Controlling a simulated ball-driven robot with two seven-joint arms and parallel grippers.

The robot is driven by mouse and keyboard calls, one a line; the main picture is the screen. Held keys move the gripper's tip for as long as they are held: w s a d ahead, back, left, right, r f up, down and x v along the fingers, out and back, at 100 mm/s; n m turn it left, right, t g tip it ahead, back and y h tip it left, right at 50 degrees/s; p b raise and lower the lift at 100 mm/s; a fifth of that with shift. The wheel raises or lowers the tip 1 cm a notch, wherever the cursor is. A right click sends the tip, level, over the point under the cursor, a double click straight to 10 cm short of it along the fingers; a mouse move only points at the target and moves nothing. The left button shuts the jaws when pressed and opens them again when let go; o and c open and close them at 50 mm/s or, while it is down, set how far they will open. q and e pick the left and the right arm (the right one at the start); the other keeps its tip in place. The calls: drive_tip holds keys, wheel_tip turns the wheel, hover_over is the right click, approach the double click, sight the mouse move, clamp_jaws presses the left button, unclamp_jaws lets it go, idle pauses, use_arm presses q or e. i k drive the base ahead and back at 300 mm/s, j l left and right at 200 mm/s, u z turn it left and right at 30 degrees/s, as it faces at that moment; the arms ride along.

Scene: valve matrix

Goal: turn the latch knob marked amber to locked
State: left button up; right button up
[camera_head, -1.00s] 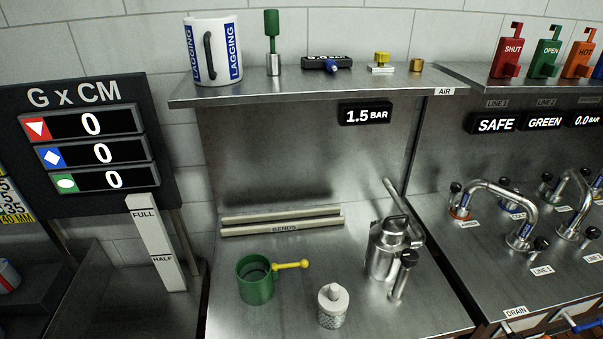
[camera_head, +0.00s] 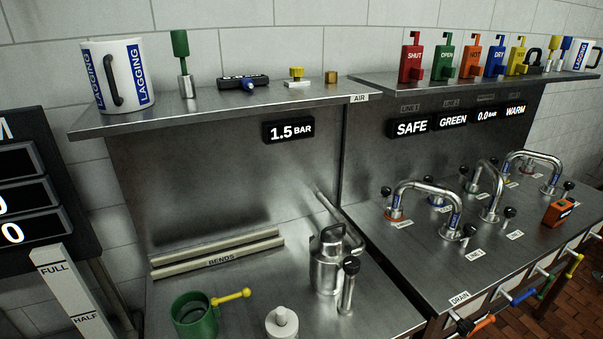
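Several small black-topped knobs stand on the right-hand steel bench, around the bent chrome pipes. One black knob (camera_head: 387,192) is at the left end of the front pipe (camera_head: 428,187), by an orange-red ring (camera_head: 396,214). The small white tag (camera_head: 403,225) in front of that ring is too small to read surely, so I cannot confirm which knob is marked amber. Another black knob (camera_head: 470,231) stands by the pipe's right foot, near a LINE 1 tag (camera_head: 475,254). Neither of my grippers is in view.
A steel canister (camera_head: 327,262), green cup (camera_head: 194,318) and white-topped jar (camera_head: 282,322) stand on the left bench. Coloured tags (camera_head: 412,62) line the upper shelf.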

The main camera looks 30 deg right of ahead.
sight(386, 191)
drive_tip(key=z, duration=1.45)
drive_tip(key=i+l, duration=0.2)
drive_tip(key=l, duration=0.15)
drive_tip(key=i+l+u, duration=0.1)
drive_tip(key=l, duration=0.25)
drive_tip(key=i+l, duration=0.25)
drive_tip(key=l, duration=0.15)
drive_tip(key=i+l+u, duration=0.1)
drive_tip(key=l, duration=0.25)
drive_tip(key=i, duration=0.05)
